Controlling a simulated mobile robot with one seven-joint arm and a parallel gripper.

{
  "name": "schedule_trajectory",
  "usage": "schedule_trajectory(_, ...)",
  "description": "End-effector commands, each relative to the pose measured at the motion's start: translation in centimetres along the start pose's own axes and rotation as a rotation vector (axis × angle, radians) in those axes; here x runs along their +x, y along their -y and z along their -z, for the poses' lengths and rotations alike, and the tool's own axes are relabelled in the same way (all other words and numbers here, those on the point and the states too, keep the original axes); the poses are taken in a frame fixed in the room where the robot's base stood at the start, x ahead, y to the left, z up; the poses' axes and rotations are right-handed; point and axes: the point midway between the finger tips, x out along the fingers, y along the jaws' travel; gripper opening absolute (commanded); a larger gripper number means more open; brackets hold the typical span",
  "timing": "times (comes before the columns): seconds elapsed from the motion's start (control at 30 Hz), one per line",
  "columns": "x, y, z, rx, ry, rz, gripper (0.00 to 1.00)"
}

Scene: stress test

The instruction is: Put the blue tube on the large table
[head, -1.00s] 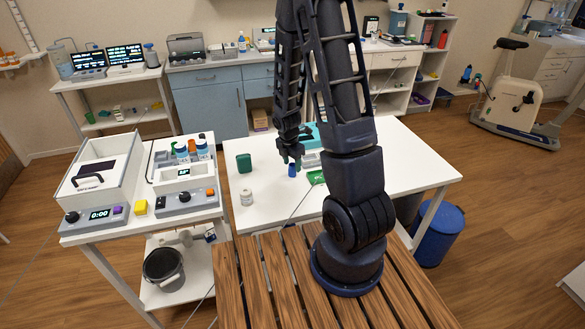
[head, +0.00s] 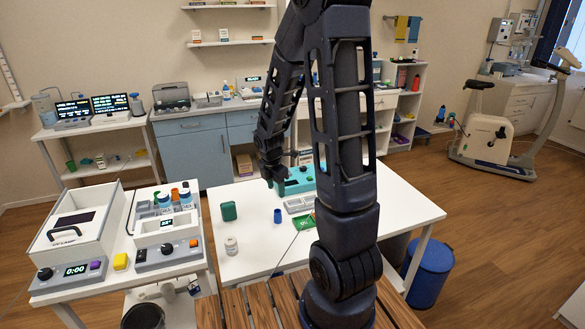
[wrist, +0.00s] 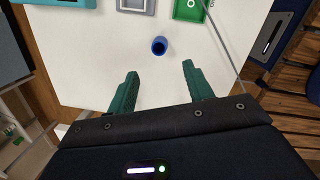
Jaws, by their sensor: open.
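The blue tube (head: 277,215) stands upright on the large white table (head: 258,258), between a green box and a grey tray. In the wrist view the blue tube (wrist: 159,47) shows its open top, just beyond the fingertips and apart from them. My gripper (head: 275,184) is above the table, clear of the tube. In the wrist view my gripper (wrist: 158,68) has its two green fingers spread wide with nothing between them. My arm hides part of the table's right side.
On the table are a dark green box (head: 228,211), a white jar (head: 231,246), a grey tray (head: 299,204), a green tray (head: 304,221) and a teal device (head: 297,181). A thin cable crosses the tabletop. A side table at left (head: 80,288) holds lab devices.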

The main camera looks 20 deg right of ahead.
Motion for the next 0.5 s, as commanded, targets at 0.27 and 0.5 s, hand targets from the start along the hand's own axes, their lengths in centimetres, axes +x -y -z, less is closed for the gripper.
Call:
schedule_trajectory(0.27,-7.5,2.5,-1.2,0.430,-0.008,-0.077,0.51)
schedule_trajectory(0.5,-13.2,5.8,-1.5,0.807,-0.043,-0.135,0.51)
